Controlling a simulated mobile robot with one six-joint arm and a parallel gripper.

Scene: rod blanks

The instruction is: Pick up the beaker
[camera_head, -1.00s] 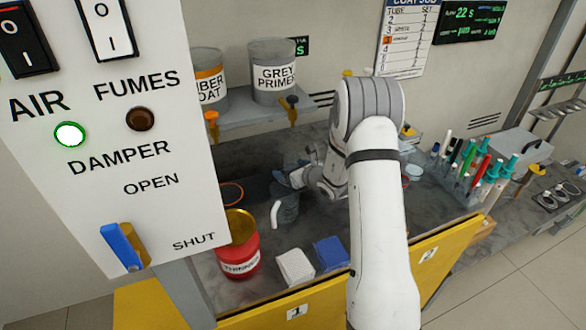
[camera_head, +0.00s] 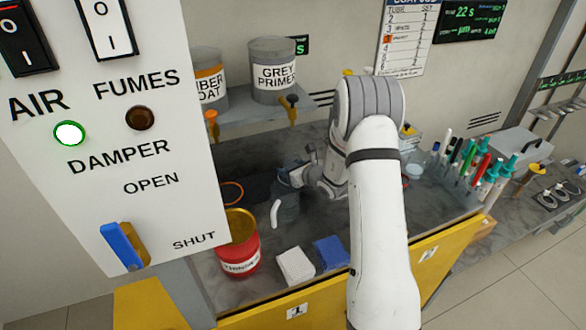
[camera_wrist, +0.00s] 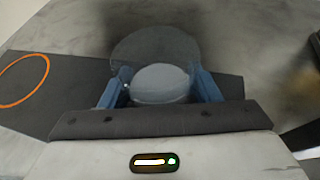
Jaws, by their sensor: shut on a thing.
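The beaker (camera_wrist: 160,84) is a grey see-through vessel standing between the two blue fingers of my gripper (camera_wrist: 161,88) in the wrist view. I cannot tell whether the beaker's base touches the bench.
A red thinner tin (camera_head: 240,250) stands front left of the beaker. A white block (camera_head: 296,265) and a blue block (camera_head: 331,251) lie in front. An orange ring (camera_wrist: 24,80) lies on a dark mat to the left. A rack of pens (camera_head: 475,165) stands right.

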